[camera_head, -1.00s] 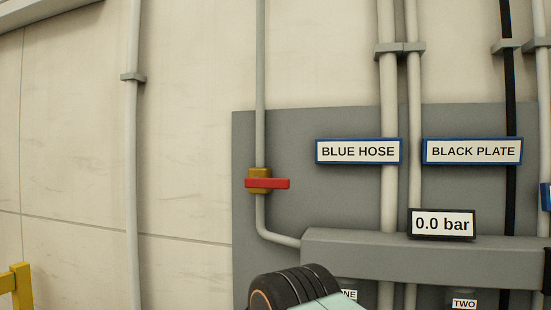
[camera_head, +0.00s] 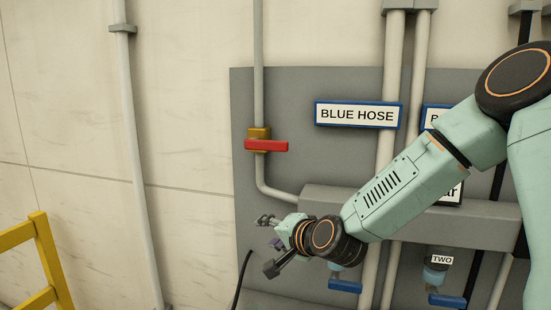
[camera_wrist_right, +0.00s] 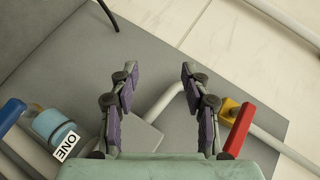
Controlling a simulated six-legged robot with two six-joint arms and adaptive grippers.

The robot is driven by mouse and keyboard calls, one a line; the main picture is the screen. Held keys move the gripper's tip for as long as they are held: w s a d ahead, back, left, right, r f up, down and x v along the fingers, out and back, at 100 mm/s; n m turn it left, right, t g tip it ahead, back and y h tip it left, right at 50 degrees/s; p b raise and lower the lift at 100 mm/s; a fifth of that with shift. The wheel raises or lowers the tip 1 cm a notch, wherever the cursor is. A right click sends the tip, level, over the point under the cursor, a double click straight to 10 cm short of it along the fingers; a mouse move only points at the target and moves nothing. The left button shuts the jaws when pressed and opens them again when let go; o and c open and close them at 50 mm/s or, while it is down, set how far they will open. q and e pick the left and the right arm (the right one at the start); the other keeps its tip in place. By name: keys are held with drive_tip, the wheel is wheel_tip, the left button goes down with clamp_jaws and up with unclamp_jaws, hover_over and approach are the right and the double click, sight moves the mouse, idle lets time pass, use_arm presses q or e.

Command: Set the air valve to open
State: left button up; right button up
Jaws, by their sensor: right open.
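The air valve has a brass body (camera_head: 259,133) on a thin grey vertical pipe (camera_head: 259,60), with a red lever (camera_head: 268,146) lying level across the pipe and pointing right. My right gripper (camera_head: 268,245) is open and empty, below the valve and in front of the panel. In the right wrist view, the open fingers (camera_wrist_right: 158,72) have nothing between them. The red lever (camera_wrist_right: 240,128) and brass body (camera_wrist_right: 228,108) show just outside the right-hand finger, partly close to the gripper's edge. My left gripper is not in view.
A grey panel (camera_head: 285,90) carries the BLUE HOSE sign (camera_head: 357,115) and a grey manifold box (camera_head: 330,197). Blue-handled outlets hang below; one is labelled TWO (camera_head: 442,259). My right arm hides part of the gauge. A yellow rail (camera_head: 45,260) stands at left.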

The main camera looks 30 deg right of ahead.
sight(279, 148)
drive_tip(key=w+d+r+m+t+b, duration=0.1)
drive_tip(key=d+r, duration=0.1)
drive_tip(key=r, duration=0.3)
drive_tip(key=w+d+r+m+t+h+b, duration=0.1)
drive_tip(key=d+r+m+t, duration=0.1)
drive_tip(key=r, duration=0.4)
drive_tip(key=w+d+r+m+t+b, duration=0.1)
drive_tip(key=d+r+m, duration=0.1)
drive_tip(key=r, duration=0.3)
drive_tip(key=shift+w+d+r+t+h, duration=0.2)
drive_tip(key=shift+w+d+t+h, duration=0.15)
drive_tip(key=shift+d, duration=0.45)
drive_tip(key=b, duration=0.1)
drive_tip(key=w+b, duration=0.1)
drive_tip(key=b, duration=0.1)
drive_tip(key=shift+a+r, duration=0.2)
drive_tip(key=w, duration=0.4)
drive_tip(key=shift+w+d+r, duration=0.1)
drive_tip(key=shift+w+d, duration=0.1)
drive_tip(key=shift+d, duration=0.1)
drive_tip(key=shift+w, duration=0.45)
drive_tip(key=shift+r, duration=0.1)
